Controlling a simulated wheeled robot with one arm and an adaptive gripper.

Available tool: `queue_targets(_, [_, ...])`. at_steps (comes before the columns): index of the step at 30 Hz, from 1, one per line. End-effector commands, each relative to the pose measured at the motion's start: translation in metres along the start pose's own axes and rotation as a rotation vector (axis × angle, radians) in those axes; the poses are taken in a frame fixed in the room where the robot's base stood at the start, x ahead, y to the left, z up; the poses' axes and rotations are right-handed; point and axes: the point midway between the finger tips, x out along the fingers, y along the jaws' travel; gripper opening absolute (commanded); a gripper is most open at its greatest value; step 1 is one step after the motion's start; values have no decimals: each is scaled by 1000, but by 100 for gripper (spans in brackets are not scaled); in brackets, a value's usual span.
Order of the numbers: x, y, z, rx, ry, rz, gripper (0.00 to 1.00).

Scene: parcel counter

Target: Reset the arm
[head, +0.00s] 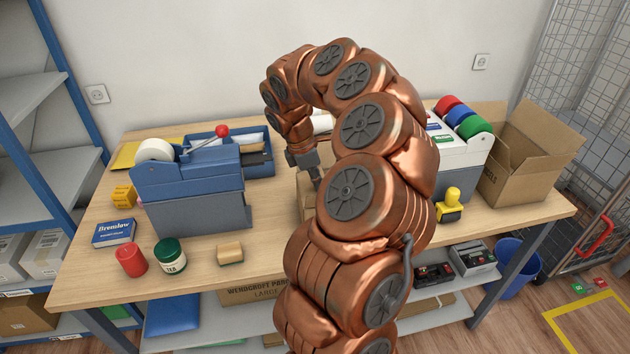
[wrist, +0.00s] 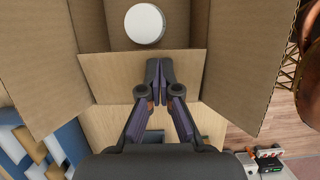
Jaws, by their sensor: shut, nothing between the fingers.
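My arm arches up and over the counter, and my gripper (head: 315,178) points down near the middle of it. The fingers are shut and empty; they also show in the wrist view (wrist: 157,80). Below the gripper stands an open cardboard box (head: 305,198), mostly hidden behind my arm in the head view. In the wrist view the box (wrist: 120,72) has its flaps spread, and a white round thing (wrist: 144,23) lies inside. The fingertips show over the box's near edge; I cannot tell whether they touch it.
On the wooden counter (head: 200,270) are a blue tape dispenser (head: 190,185), a red cylinder (head: 131,260), a green-lidded jar (head: 170,256), a small tan block (head: 230,252), a yellow stamp (head: 450,206) and a larger open carton (head: 520,170).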

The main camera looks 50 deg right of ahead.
Motion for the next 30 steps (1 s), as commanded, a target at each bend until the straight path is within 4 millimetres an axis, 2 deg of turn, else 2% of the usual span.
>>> queue_targets(23, [6, 0, -2, -1, 0, 0, 0])
queue_targets(26, [0, 0, 0, 0, -1, 1, 0])
queue_targets(30, [-23, 1, 7, 0, 0, 3, 0])
